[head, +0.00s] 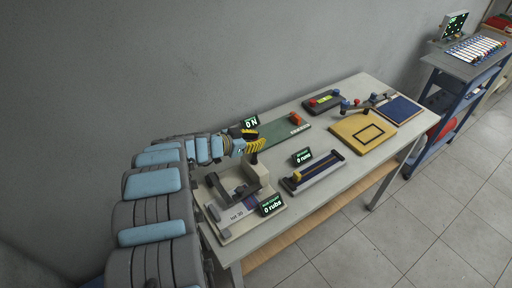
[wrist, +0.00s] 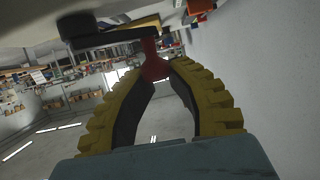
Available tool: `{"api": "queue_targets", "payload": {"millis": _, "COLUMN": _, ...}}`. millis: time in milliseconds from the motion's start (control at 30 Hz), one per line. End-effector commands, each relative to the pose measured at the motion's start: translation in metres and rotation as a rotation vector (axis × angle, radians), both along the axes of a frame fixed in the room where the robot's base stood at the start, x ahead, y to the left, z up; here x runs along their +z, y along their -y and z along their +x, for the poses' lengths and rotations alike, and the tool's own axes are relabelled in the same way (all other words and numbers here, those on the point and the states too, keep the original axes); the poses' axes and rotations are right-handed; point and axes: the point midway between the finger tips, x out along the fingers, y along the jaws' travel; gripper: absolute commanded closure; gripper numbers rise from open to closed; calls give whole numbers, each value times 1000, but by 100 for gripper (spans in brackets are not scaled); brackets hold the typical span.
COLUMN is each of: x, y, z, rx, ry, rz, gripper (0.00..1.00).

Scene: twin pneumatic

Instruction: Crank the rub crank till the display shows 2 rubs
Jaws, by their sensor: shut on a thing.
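The rub machine (head: 228,215) is a pale base with a grey bracket at the near left end of the table. Its small display (head: 271,205) reads "0 rubs". My gripper (head: 257,147) reaches over the machine's far side, with its yellow fingers showing. In the wrist view my gripper (wrist: 157,74) has its two yellow ribbed fingers closed at the tips around a red crank handle (wrist: 151,48). The handle joins a dark crank arm (wrist: 115,37) that runs left to a round dark hub (wrist: 76,27). In the head view the handle is hidden by my gripper.
A second display (head: 302,156) reads "0 runs" beside a slide device (head: 313,174) with a yellow bar. A green board (head: 285,131) with a "0 N" display (head: 250,121) lies behind. A yellow board (head: 361,132) and blue pad (head: 397,110) lie right. The wall is close behind.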

Motion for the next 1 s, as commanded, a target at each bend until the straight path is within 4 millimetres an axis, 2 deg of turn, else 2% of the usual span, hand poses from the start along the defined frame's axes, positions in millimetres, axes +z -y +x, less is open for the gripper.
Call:
{"api": "queue_targets", "payload": {"millis": 33, "x": -11, "y": 0, "z": 0, "rx": -18, "ry": 1, "rz": 4, "gripper": 100}}
{"api": "queue_targets", "payload": {"millis": 500, "x": -9, "y": 9, "z": -3, "rx": -173, "ry": -2, "rz": 0, "gripper": 100}}
{"api": "queue_targets", "payload": {"millis": 1000, "x": -8, "y": 8, "z": -6, "rx": -207, "ry": -11, "rz": 9, "gripper": 100}}
